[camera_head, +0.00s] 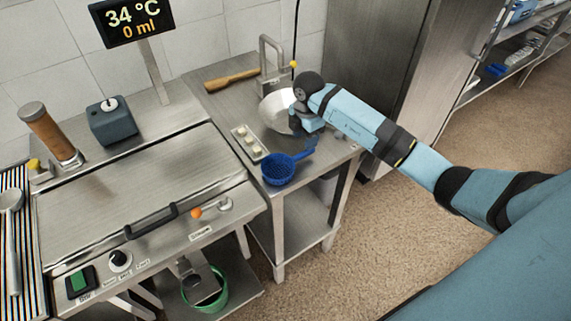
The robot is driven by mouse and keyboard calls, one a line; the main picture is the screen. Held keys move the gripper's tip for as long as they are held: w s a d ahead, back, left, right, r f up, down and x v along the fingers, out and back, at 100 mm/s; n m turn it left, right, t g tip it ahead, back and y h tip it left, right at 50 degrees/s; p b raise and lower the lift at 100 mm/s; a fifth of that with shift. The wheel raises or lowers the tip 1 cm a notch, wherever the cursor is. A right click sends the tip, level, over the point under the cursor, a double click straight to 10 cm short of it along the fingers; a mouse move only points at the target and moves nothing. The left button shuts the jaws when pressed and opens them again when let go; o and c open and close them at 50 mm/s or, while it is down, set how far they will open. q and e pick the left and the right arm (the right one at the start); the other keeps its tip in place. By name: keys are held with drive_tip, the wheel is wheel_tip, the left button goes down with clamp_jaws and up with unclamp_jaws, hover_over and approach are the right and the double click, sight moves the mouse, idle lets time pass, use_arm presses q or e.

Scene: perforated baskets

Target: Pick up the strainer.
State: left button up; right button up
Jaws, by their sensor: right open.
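The strainer (278,171) is a blue perforated basket with a blue handle. It is at the front edge of the steel side table, its handle pointing right and up toward my right gripper. My right gripper (308,130) comes in from the right and is just above the handle's far end. It is open; its fingers are small and partly hidden, so I cannot tell whether they touch the handle. My left gripper is out of view.
A wooden tool (232,80) lies at the back. A steel lidded appliance (140,190) stands left.

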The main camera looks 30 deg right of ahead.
sight(303, 153)
drive_tip(key=shift+s+a+f+p, duration=0.15)
drive_tip(key=shift+f+p, duration=0.1)
drive_tip(key=shift+f, duration=1.55)
drive_tip(key=shift+a+f+p, duration=0.1)
drive_tip(key=shift+f+p, duration=0.15)
drive_tip(key=shift+f, duration=1.5)
clamp_jaws()
